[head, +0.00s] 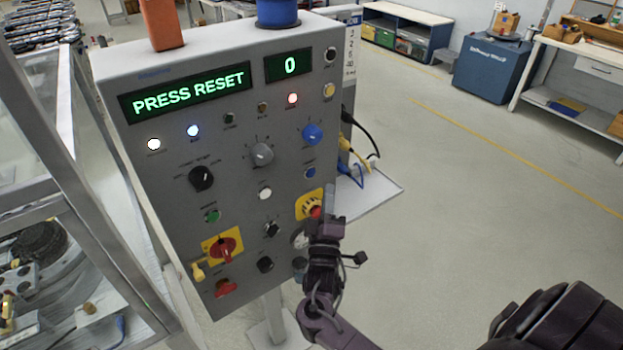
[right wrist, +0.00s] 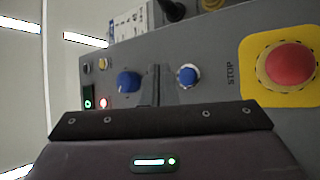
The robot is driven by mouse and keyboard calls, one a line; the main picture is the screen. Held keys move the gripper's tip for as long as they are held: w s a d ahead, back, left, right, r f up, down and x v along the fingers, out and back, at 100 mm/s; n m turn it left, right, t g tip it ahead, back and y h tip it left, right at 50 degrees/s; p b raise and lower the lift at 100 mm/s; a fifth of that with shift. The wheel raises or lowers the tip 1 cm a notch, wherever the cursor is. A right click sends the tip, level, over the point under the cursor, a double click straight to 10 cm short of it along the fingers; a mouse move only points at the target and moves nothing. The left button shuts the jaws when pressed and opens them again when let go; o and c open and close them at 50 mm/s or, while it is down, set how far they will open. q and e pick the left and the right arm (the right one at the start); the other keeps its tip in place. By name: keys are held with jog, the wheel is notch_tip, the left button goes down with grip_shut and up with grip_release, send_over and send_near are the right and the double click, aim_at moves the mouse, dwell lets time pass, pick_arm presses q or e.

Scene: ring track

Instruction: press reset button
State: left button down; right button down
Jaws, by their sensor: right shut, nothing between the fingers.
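The grey control panel (head: 225,120) stands before me, its display (head: 190,92) reading "PRESS RESET". A small blue button (head: 310,172) sits at its right side, below a blue knob (head: 312,134); its label is too small to read. The blue button also shows in the right wrist view (right wrist: 188,75), between the blue knob (right wrist: 128,82) and the red stop button (right wrist: 290,64). My right gripper (head: 330,191) is shut and empty, just right of and below the blue button. Its fingers (right wrist: 157,82) appear in front of the panel; contact cannot be told. My left gripper is not in view.
A red stop button (head: 315,212) on a yellow plate is partly hidden behind my right gripper. Several other knobs, lamps and a red-yellow rotary switch (head: 224,248) crowd the panel. A side shelf (head: 378,192) with cables juts out at right.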

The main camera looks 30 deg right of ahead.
aim_at(311, 173)
jog(key=shift+w+a+b, duration=0.15)
jog(key=shift+w+b, duration=0.45)
jog(key=shift+w, duration=1.35)
dwell(0.5)
jog(key=shift+w, duration=0.4)
jog(key=shift+w, duration=0.4)
dwell(0.6)
jog(key=shift+s, duration=0.1)
jog(key=shift+s+p, duration=0.35)
jog(key=shift+s, duration=0.4)
jog(key=shift+s, duration=0.1)
